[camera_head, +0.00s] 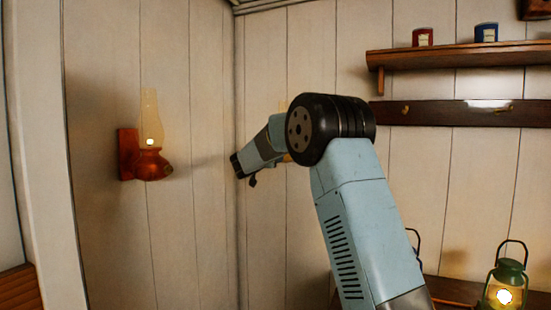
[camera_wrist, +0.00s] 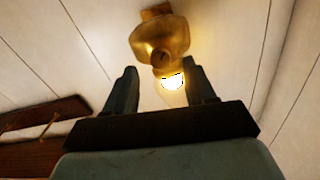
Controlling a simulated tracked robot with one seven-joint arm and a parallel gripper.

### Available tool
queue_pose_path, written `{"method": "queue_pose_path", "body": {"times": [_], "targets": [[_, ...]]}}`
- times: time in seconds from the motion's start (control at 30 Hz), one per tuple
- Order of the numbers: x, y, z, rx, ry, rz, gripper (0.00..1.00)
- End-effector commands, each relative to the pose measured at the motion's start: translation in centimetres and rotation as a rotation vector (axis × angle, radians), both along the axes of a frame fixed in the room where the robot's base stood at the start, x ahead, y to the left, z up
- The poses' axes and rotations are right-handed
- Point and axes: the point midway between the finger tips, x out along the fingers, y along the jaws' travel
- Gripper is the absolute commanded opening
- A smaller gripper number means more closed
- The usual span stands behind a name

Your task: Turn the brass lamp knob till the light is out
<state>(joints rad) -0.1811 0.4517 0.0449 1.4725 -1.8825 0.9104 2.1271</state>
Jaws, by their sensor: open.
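A shelf (camera_head: 460,54) with a red tin (camera_head: 423,37) and a blue tin (camera_head: 486,33) is at upper right, above a dark peg rail (camera_head: 460,113). A lit green lantern (camera_head: 505,285) stands at lower right. The space between lamp and gripper looks free.

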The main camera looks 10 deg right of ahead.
Motion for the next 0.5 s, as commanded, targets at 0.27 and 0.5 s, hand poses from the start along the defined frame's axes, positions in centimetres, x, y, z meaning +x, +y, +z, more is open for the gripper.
{"method": "queue_pose_path", "body": {"times": [0.27,0.5], "targets": [[2.0,-1.5,0.0,0.002,-0.001,0.000,0.55],[2.2,-1.6,0.0,0.001,0.000,0.001,0.55]]}}
